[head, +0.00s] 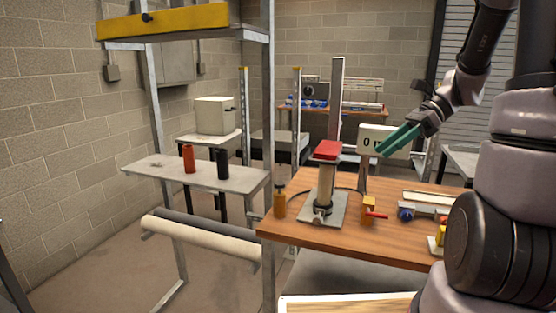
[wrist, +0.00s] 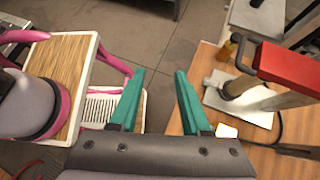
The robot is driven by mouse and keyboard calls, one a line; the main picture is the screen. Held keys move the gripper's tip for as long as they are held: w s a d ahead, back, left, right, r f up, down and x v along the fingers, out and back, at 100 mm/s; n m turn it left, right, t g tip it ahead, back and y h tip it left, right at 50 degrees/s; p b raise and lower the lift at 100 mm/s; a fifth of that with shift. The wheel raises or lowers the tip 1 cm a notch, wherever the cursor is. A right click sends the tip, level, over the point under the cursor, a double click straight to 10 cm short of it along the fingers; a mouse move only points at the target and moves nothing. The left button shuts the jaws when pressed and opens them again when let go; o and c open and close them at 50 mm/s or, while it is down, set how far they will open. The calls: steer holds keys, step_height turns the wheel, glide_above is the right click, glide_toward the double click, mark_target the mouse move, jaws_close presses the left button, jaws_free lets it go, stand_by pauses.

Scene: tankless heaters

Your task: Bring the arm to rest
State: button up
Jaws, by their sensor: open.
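My gripper (head: 399,140) shows in the head view at the right, above the wooden workbench (head: 345,242), with its teal fingers pointing left. In the wrist view the two teal fingers of my gripper (wrist: 157,88) stand well apart with nothing between them. My arm comes down to it from the upper right of the head view. The fingers look to be to the right of the red-topped stand (head: 328,151) and apart from it; the red top also shows in the wrist view (wrist: 290,68).
On the bench are an amber bottle (head: 280,203), a yellow valve with a red handle (head: 369,211) and a blue-ended fitting (head: 405,212). A metal rack shelf (head: 150,170) at left holds a red cylinder (head: 189,158) and a black cylinder (head: 223,163). Floor shows at lower left.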

steer(key=s+a+r+n+t+h, duration=0.2)
steer(key=s+r+n+t+h, duration=0.5)
steer(key=s+r+n, duration=0.3)
steer(key=r+n+h, duration=0.1)
steer(key=n, duration=0.3)
steer(key=shift+r+n+t, duration=0.3)
steer(key=shift+r+t, duration=0.1)
stand_by(1.1)
